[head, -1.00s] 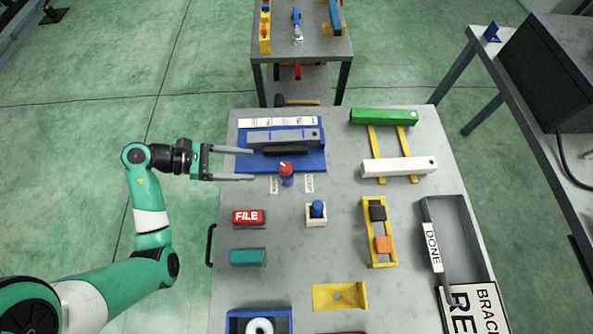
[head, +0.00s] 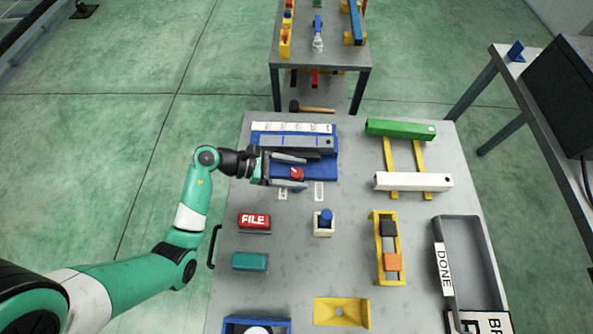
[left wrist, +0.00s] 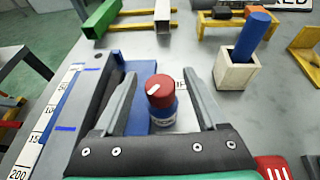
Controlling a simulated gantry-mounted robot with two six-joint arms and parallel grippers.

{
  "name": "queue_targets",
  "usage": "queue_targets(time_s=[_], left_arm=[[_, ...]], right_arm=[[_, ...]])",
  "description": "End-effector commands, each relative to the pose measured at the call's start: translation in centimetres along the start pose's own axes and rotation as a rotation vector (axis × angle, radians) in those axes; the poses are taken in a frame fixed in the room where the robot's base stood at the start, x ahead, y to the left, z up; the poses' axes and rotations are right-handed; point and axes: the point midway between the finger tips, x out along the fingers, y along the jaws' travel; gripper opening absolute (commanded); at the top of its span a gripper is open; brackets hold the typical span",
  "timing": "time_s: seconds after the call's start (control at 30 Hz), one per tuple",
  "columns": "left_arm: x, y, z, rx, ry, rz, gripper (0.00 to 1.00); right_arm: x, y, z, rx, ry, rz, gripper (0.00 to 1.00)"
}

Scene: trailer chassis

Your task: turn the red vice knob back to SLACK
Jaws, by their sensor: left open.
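The red vice knob (head: 297,173) sits on a blue base at the front of the blue vice (head: 332,170). In the left wrist view the knob (left wrist: 160,91) has a white pointer line on its top, and stands upright on its blue base. My left gripper (head: 302,172) is open, with one finger on each side of the knob; in the left wrist view the fingers (left wrist: 160,90) show gaps to the knob. A grey bar (head: 290,142) lies in the vice. Two small labels flank the knob, one (head: 319,191) to its right; their print is too small to read. My right gripper is not in view.
Green (head: 400,128) and white (head: 413,181) bars lie at the right. A grey DONE tray (head: 469,250) is at the right edge.

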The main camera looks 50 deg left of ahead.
Motion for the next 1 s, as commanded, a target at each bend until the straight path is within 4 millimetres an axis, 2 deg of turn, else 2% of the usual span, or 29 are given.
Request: queue_targets(time_s=[0.03,0.07,0.4,0.77,1.0], left_arm=[[0.0,0.0,0.0,0.000,0.000,0.000,0.68],[0.0,0.0,0.0,0.000,0.000,0.000,0.63],[0.0,0.0,0.0,0.000,-0.001,0.000,0.02],[-0.1,-0.1,0.2,-0.013,-0.001,0.027,0.00],[-0.2,-0.2,0.5,-0.060,0.001,0.136,0.00]], right_arm=[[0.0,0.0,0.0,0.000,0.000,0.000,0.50],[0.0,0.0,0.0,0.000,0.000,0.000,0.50],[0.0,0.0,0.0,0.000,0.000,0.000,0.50],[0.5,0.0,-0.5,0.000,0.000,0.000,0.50],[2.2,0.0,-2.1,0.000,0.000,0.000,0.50]])
